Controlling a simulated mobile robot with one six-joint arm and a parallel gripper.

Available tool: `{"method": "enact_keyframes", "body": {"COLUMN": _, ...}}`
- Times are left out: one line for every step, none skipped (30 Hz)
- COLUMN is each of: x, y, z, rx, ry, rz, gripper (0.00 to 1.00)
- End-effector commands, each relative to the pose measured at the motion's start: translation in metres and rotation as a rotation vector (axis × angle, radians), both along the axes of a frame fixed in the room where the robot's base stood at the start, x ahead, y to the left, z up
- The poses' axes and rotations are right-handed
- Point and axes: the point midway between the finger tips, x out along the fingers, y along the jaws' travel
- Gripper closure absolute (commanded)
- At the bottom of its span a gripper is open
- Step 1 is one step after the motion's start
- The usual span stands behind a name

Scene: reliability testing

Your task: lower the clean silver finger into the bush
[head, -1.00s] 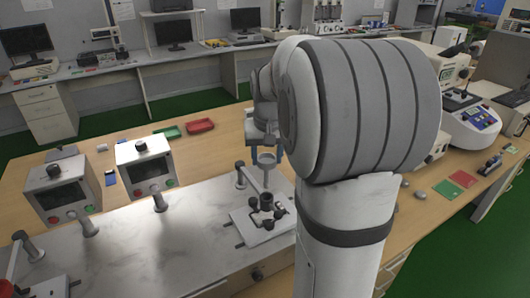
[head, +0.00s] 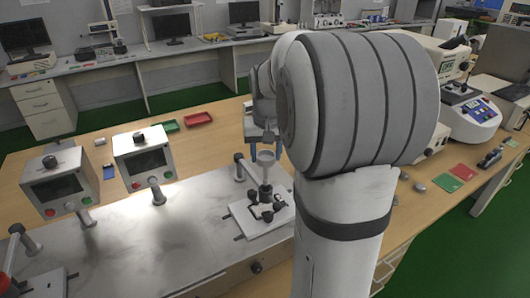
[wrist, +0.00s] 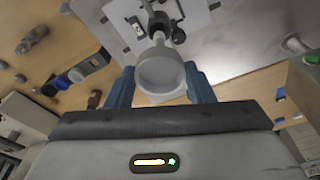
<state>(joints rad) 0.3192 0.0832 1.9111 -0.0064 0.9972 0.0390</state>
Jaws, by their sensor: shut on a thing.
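The silver finger (wrist: 161,72) is a pale grey, cup-like piece with a round wide end facing the wrist camera. In the head view it (head: 266,157) stands upright above the small dark fixture (head: 264,210) on a white plate. My gripper (wrist: 160,88) is shut on it, with a blue finger on either side. In the head view my gripper (head: 264,138) is partly behind my arm. The bush itself is hidden under the finger, in line with the dark fixture (wrist: 157,22). I cannot tell whether the finger's lower end is inside it.
The white plate (head: 243,220) lies on a grey metal bench (head: 170,240). Two control boxes (head: 146,158) (head: 60,182) stand on the left. A green tray (head: 166,127) and a red tray (head: 198,119) lie on the wooden table behind. A post (head: 240,168) stands close beside the fixture.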

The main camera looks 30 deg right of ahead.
Motion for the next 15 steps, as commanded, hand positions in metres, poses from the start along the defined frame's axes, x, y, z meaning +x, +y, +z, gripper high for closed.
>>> {"method": "enact_keyframes", "body": {"x": 0.000, "y": 0.000, "z": 0.000, "rx": 0.000, "ry": 0.000, "rz": 0.000, "gripper": 0.88}}
{"method": "enact_keyframes", "body": {"x": 0.000, "y": 0.000, "z": -0.001, "rx": 0.000, "ry": 0.000, "rz": 0.000, "gripper": 0.88}}
{"method": "enact_keyframes", "body": {"x": 0.000, "y": 0.000, "z": -0.002, "rx": 0.000, "ry": 0.000, "rz": 0.000, "gripper": 0.88}}
{"method": "enact_keyframes", "body": {"x": 0.000, "y": 0.000, "z": -0.003, "rx": 0.000, "ry": 0.000, "rz": 0.000, "gripper": 0.88}}
{"method": "enact_keyframes", "body": {"x": 0.000, "y": 0.000, "z": -0.004, "rx": 0.000, "ry": 0.000, "rz": -0.001, "gripper": 0.88}}
{"method": "enact_keyframes", "body": {"x": 0.000, "y": 0.000, "z": -0.005, "rx": 0.000, "ry": 0.000, "rz": -0.001, "gripper": 0.88}}
{"method": "enact_keyframes", "body": {"x": 0.000, "y": 0.000, "z": -0.007, "rx": 0.000, "ry": 0.000, "rz": -0.001, "gripper": 0.88}}
{"method": "enact_keyframes", "body": {"x": 0.000, "y": 0.000, "z": -0.008, "rx": 0.000, "ry": 0.000, "rz": -0.001, "gripper": 0.88}}
{"method": "enact_keyframes", "body": {"x": 0.000, "y": 0.000, "z": -0.010, "rx": 0.000, "ry": 0.001, "rz": -0.001, "gripper": 0.88}}
{"method": "enact_keyframes", "body": {"x": 0.000, "y": 0.000, "z": -0.011, "rx": 0.000, "ry": 0.001, "rz": -0.001, "gripper": 0.88}}
{"method": "enact_keyframes", "body": {"x": 0.000, "y": 0.000, "z": -0.012, "rx": 0.000, "ry": 0.001, "rz": -0.001, "gripper": 0.88}}
{"method": "enact_keyframes", "body": {"x": 0.000, "y": -0.001, "z": -0.014, "rx": 0.000, "ry": 0.001, "rz": -0.001, "gripper": 0.88}}
{"method": "enact_keyframes", "body": {"x": 0.000, "y": -0.001, "z": -0.015, "rx": 0.000, "ry": 0.001, "rz": -0.001, "gripper": 0.88}}
{"method": "enact_keyframes", "body": {"x": 0.000, "y": -0.001, "z": -0.016, "rx": 0.000, "ry": 0.001, "rz": -0.001, "gripper": 0.88}}
{"method": "enact_keyframes", "body": {"x": 0.000, "y": -0.001, "z": -0.018, "rx": 0.000, "ry": 0.001, "rz": -0.001, "gripper": 0.88}}
